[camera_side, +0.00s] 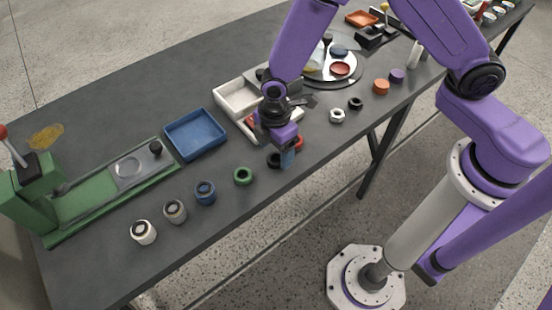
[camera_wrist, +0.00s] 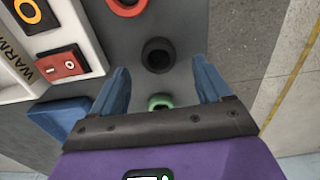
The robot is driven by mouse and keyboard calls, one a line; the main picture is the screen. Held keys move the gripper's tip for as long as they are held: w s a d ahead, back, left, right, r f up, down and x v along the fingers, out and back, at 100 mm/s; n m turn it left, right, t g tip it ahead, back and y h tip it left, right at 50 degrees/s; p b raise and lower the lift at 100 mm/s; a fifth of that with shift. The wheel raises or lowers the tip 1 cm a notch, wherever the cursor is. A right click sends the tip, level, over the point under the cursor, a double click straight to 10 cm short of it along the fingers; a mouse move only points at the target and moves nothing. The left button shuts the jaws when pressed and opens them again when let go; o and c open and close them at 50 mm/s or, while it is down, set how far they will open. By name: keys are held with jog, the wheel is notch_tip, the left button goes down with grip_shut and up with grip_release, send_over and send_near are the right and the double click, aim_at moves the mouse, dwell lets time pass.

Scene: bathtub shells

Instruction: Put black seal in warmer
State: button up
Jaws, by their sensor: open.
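The black seal (camera_wrist: 158,55) is a thick dark ring lying flat on the dark table. In the side view the black seal (camera_side: 273,160) is partly hidden by a finger. My gripper (camera_wrist: 160,70) is open and empty, its two blue fingers on either side of the seal's line in the wrist view. In the side view my gripper (camera_side: 286,158) points down right by the seal; whether it touches is unclear. The warmer (camera_wrist: 88,45), a white box with "WARM" lettering and a red switch, stands at left in the wrist view. It is largely behind my arm in the side view.
A red ring (camera_side: 298,142) and a green ring (camera_side: 243,176) lie on either side of the seal. A blue tray (camera_side: 195,134) and a green fixture (camera_side: 110,185) are left. Several small parts line the front edge, including a blue one (camera_side: 205,193).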

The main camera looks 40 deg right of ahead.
aim_at(276, 161)
jog(key=shift+f, duration=1.45)
jog(key=c, duration=1.2)
jog(key=shift+r, duration=0.1)
